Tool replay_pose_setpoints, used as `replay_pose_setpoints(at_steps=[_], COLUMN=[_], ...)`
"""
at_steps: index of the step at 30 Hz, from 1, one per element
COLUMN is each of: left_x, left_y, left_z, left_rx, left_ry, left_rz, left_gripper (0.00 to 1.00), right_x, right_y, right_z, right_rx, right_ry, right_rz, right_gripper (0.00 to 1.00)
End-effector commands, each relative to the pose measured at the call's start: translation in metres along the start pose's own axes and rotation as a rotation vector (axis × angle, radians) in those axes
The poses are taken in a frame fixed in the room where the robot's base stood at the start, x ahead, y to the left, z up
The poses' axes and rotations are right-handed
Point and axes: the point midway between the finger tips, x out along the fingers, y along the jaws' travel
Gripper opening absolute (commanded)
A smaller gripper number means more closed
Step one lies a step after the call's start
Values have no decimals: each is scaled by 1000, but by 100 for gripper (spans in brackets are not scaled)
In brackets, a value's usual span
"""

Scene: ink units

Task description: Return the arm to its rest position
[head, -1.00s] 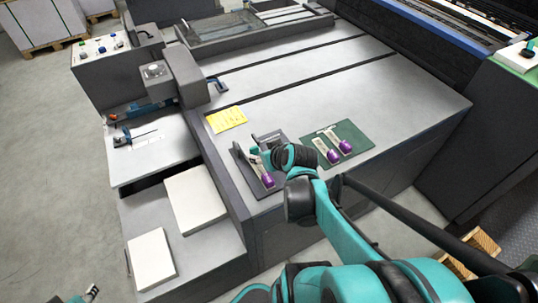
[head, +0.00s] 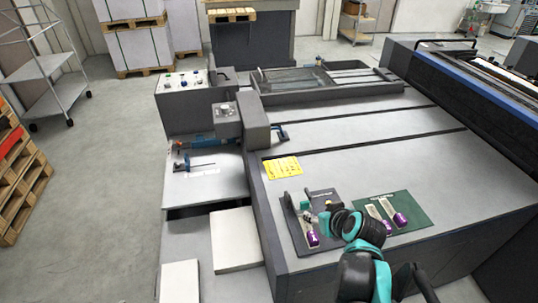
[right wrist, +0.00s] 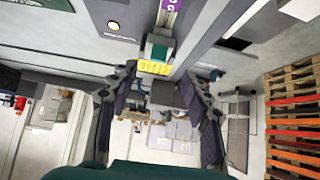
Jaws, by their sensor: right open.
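My right arm comes in from the bottom right in the head view. Its gripper (head: 322,218) is over the dark grey mat (head: 325,196). An ink unit with a purple end (head: 312,239) stands on this mat beside the gripper; its upper part is partly hidden. In the right wrist view the gripper's two dark fingers (right wrist: 163,95) are spread, with nothing held between them. A purple unit end (right wrist: 170,6) shows at the top of that view. Two more purple-ended units (head: 399,219) lie on the green mat (head: 420,212). My left gripper is out of view.
The mats lie on a large grey machine bed (head: 340,140). A yellow label (head: 282,167) lies behind them. White stacks (head: 236,240) stand on a lower shelf at left. A control box (head: 195,105) rises at the back left. Wooden pallets (head: 20,175) stand far left.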

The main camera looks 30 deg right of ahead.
Motion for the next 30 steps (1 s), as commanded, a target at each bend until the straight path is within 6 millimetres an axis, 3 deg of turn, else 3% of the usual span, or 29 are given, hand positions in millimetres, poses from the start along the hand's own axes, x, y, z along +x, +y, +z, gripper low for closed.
replay_pose_setpoints(at_steps=[5,8,18,21,24,30], left_x=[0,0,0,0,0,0], left_y=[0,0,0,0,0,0], left_z=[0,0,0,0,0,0], left_rx=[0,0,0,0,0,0], left_ry=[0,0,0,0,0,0], left_rz=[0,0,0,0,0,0], left_gripper=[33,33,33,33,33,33], right_x=[0,1,-17,-27,-35,-42], right_y=[-2,-17,-145,-171,-189,-200], right_z=[0,0,16,24,30,34], right_rx=[-2,-16,-157,-195,-220,-236], right_ry=[-1,-14,-128,-145,-154,-159], right_rz=[-3,-23,-159,-180,-194,-199], right_gripper=[48,48,48,48,48,48])
